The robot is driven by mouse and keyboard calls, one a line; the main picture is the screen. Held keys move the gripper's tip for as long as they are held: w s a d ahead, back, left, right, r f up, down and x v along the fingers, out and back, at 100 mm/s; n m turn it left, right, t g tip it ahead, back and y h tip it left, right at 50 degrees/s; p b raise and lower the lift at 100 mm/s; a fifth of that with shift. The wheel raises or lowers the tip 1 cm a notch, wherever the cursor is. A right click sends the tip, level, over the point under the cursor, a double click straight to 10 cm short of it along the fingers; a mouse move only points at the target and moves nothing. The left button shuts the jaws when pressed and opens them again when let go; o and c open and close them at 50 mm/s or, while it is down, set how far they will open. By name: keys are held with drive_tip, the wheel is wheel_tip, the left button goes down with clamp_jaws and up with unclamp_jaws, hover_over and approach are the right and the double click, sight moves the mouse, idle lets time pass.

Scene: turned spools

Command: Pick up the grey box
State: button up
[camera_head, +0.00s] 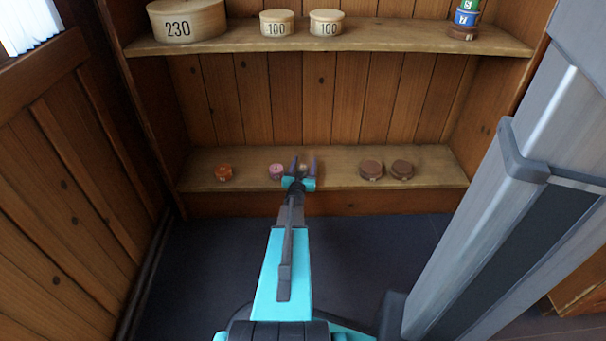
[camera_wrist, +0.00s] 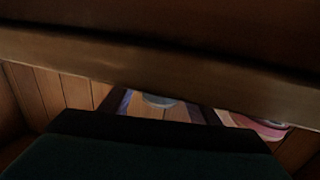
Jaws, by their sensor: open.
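A small grey round thing (camera_wrist: 158,100), which looks like the grey box, shows in the wrist view between the two fingers of my gripper (camera_wrist: 165,108). Only part of it is visible; dark parts hide the rest. In the head view my gripper (camera_head: 303,168) is at the lower shelf, with its fingers apart. A small pale thing shows between the fingertips there, mostly hidden, and its colour is hard to tell. I cannot tell whether either finger touches it.
On the lower shelf (camera_head: 335,180), a pink spool (camera_head: 276,171) stands close left of my gripper. An orange one (camera_head: 223,172) is farther left. Two brown round boxes (camera_head: 372,170) (camera_head: 402,169) stand right. The upper shelf (camera_head: 400,38) holds pale numbered boxes (camera_head: 187,20) and a coloured stack (camera_head: 465,18).

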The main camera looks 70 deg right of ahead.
drive_tip(key=shift+w+d, duration=0.1)
drive_tip(key=shift+d, duration=0.4)
drive_tip(key=c, duration=1.1)
drive_tip(key=shift+c, duration=0.2)
drive_tip(key=shift+r, duration=0.2)
drive_tip(key=shift+r+p, duration=0.35)
drive_tip(key=shift+r, duration=0.15)
drive_tip(key=r, duration=0.1)
drive_tip(key=p, duration=0.1)
drive_tip(key=r, duration=0.1)
drive_tip(key=shift+a+r+p, duration=0.25)
drive_tip(key=shift+r+p, duration=0.05)
drive_tip(key=shift+r, duration=0.05)
drive_tip(key=s+a+r+p, duration=0.1)
drive_tip(key=s+a+p, duration=0.2)
drive_tip(key=s+a, duration=0.6)
drive_tip(key=a, duration=0.3)
drive_tip(key=shift+s+a, duration=0.25)
